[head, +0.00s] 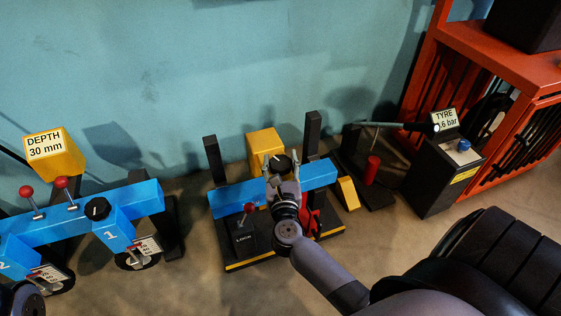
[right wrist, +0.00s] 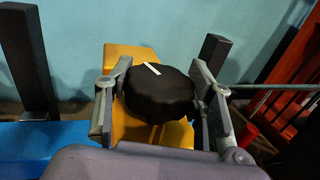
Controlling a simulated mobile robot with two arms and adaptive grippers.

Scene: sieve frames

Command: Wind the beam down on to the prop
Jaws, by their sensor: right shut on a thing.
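My right gripper (head: 283,165) is shut on the knob. In the right wrist view the fingers sit on both sides of the black knob (right wrist: 160,95), which has a white mark pointing up and left. A red part (head: 309,218) shows below the beam, partly behind my gripper. I cannot tell which part is the prop or whether the beam touches it.
A red-topped lever (head: 248,208) stands on a black box at the front of the stand. A yellow wedge (head: 348,193) is at the beam's right end. Another blue beam (head: 143,199) with levers is left. A dark tyre-gauge box (head: 440,175) and an orange rack (head: 500,62) are right.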

